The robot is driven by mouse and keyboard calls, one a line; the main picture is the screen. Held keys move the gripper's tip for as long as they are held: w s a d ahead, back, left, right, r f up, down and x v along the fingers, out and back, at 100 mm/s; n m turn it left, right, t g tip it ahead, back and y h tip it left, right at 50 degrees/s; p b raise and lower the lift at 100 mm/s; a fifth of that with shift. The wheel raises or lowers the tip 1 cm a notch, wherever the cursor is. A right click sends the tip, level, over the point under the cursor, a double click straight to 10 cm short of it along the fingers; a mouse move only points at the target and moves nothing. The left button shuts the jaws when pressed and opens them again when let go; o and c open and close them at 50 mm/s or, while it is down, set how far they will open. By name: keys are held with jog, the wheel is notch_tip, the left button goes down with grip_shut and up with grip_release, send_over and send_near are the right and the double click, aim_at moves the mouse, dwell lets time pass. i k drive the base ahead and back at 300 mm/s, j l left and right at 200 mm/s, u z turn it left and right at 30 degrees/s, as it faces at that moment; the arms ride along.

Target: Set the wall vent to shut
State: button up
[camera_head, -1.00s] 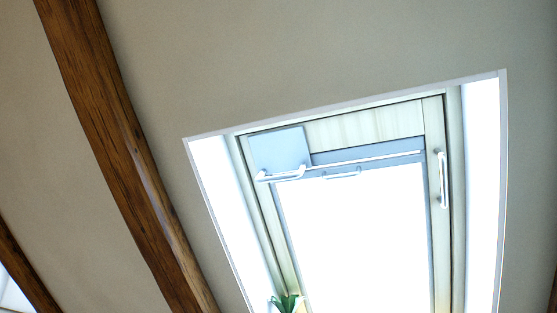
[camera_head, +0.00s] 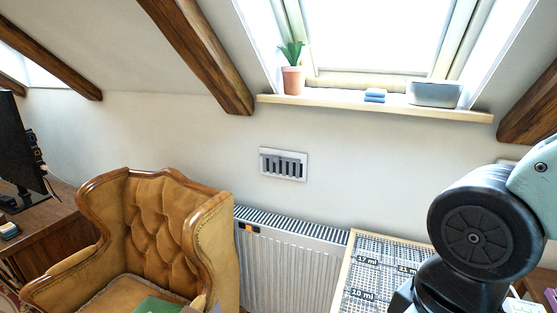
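The wall vent (camera_head: 283,165) is a light grey rectangular plate on the sloped-ceiling room's wall, below the window sill and above the radiator. It has a row of dark vertical slots, which look open, though the slats are too small to tell their exact setting. Part of my arm shows at the right edge, dark and pale teal. My gripper is not in the picture, and nothing touches the vent.
A white radiator (camera_head: 290,262) stands under the vent. A tufted brown armchair (camera_head: 150,235) is at its left. A board with printed labels (camera_head: 375,262) stands at its right. The sill (camera_head: 330,103) holds a potted plant (camera_head: 292,78), folded blue cloths (camera_head: 375,95) and a grey bin (camera_head: 434,94).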

aim_at(276, 159)
jog(key=i+j, duration=0.4)
jog(key=j, duration=0.15)
jog(key=i+j+u, duration=0.1)
jog(key=i+j, duration=0.35)
jog(key=j, duration=0.05)
